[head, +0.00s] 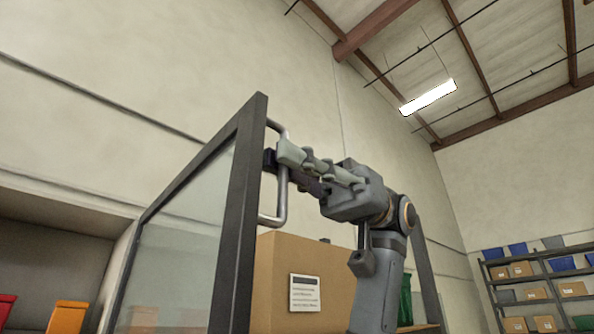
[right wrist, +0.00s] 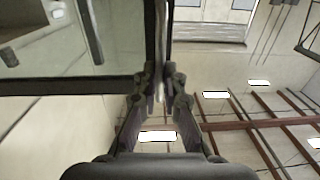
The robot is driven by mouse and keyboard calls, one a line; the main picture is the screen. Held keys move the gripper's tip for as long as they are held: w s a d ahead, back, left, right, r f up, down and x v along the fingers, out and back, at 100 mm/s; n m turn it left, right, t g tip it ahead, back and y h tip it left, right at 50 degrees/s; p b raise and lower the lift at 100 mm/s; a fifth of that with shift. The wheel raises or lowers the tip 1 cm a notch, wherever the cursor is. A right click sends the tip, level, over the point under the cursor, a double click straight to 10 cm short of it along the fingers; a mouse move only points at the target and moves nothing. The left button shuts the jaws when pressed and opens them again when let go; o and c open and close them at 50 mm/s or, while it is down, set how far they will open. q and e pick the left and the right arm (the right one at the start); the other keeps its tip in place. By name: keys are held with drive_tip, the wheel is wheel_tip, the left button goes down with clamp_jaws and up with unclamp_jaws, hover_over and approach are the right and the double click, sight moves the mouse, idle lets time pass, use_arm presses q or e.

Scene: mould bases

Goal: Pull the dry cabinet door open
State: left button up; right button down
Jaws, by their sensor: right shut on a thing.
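The dry cabinet door (head: 185,235) is a glass panel in a dark frame, standing at a steep angle in the head view. A silver bar handle (head: 282,205) is on its right edge. My right gripper (head: 277,158) is shut on the upper part of this handle, its fingers reaching in from the right. In the right wrist view, the fingertips (right wrist: 161,74) close around the upright bar (right wrist: 160,35), beside the door's glass and dark frame (right wrist: 60,84). The cabinet body is not clearly visible. My left gripper is not in view.
A brown cardboard box (head: 272,270) with a white label stands behind the handle and my right arm. A green object (head: 406,298) is partly hidden by the arm. Red (head: 6,306) and orange (head: 67,317) bins are at lower left. Loaded shelving (head: 540,290) stands far right.

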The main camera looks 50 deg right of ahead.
drive_tip(key=c, duration=1.4)
unclamp_jaws()
drive_tip(key=shift+w, duration=0.2)
drive_tip(key=shift+c, duration=0.2)
drive_tip(key=d, duration=1.1)
drive_tip(key=shift+s+d, duration=0.4)
drive_tip(key=shift+d, duration=0.15)
